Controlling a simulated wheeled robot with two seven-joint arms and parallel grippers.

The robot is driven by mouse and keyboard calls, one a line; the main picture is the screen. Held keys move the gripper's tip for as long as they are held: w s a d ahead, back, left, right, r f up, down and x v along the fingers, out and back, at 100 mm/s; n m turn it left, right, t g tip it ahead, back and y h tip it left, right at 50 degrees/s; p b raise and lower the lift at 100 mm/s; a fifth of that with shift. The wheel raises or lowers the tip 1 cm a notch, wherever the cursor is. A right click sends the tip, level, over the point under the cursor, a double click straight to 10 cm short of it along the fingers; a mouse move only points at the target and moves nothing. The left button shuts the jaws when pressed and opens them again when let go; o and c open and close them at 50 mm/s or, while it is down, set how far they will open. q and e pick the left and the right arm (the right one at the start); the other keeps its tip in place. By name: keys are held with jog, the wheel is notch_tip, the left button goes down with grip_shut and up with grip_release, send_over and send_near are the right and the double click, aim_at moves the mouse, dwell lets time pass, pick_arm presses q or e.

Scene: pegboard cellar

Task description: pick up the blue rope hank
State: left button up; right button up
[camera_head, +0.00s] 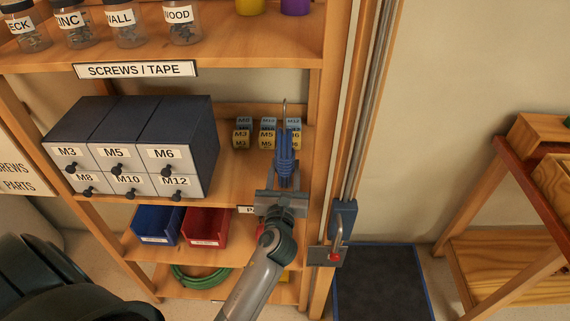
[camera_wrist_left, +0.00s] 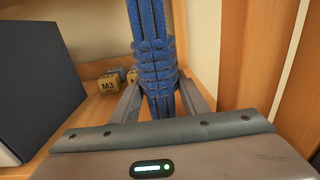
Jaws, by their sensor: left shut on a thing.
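The blue rope hank (camera_head: 286,148) is upright in front of the right end of the middle shelf, below a thin metal hook (camera_head: 285,106). I cannot tell whether the hank still hangs on the hook. My left gripper (camera_head: 284,176) has come up from below and is shut on the lower part of the hank. In the left wrist view the hank (camera_wrist_left: 151,35) stands between the two fingers, its wrapped coils squeezed there and its strands running up out of the frame. My right gripper is not in view.
A wooden post (camera_head: 318,110) is close on the right. Blue (camera_head: 156,224) and red (camera_head: 207,227) bins sit below.

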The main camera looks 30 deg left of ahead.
aim_at(284, 167)
pick_arm(q)
jog(key=shift+r, duration=0.7)
notch_tip(284, 167, up, 2)
jog(key=b+v, duration=0.4)
jog(key=v, duration=1.4)
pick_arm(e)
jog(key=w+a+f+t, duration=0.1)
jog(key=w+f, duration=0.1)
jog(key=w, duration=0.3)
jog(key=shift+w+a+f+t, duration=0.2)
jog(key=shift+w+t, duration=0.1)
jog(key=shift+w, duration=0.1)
